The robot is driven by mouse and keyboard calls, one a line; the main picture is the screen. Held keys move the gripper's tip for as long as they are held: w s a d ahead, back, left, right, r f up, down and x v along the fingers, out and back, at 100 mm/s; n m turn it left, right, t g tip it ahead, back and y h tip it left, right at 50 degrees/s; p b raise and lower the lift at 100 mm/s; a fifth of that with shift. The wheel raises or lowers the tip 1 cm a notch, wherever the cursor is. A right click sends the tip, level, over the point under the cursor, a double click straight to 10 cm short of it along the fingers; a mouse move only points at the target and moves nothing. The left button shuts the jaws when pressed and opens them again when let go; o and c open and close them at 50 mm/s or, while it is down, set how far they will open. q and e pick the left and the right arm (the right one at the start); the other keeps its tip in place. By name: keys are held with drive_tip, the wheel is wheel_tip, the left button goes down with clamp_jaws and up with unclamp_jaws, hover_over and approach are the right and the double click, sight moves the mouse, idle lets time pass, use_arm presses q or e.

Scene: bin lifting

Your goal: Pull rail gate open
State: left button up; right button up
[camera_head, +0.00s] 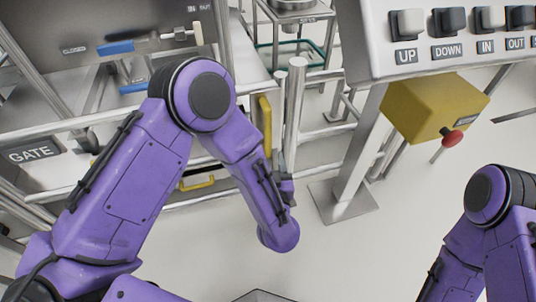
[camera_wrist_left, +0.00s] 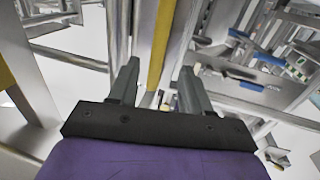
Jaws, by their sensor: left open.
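A rail with a GATE label (camera_head: 32,154) is at the left of the head view. An upright yellow bar (camera_head: 265,122) stands beside steel posts (camera_head: 294,105), right of my left elbow. It also shows in the left wrist view as a yellow strip (camera_wrist_left: 161,45). My left gripper (camera_head: 279,162) is just below the bar in the head view, partly hidden by my wrist. In the left wrist view its fingers (camera_wrist_left: 158,78) are apart, with the yellow strip lined up between them; I cannot tell if they touch it. My right gripper is out of view.
A control panel (camera_head: 450,66) with UP, DOWN, IN and OUT switches is at the upper right. Below it hangs a yellow box (camera_head: 432,104) with a red button (camera_head: 453,138). A blue handle (camera_head: 115,48) is at the upper left. The pale floor (camera_head: 360,255) is clear in front.

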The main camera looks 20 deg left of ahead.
sight(268, 136)
use_arm(q)
drive_tip(key=x, duration=0.5)
drive_tip(key=b+x, duration=0.1)
drive_tip(key=x, duration=0.4)
drive_tip(key=shift+w+a+r, duration=0.1)
drive_tip(key=shift+w+r, duration=0.1)
drive_tip(key=shift+w, duration=0.05)
clamp_jaws()
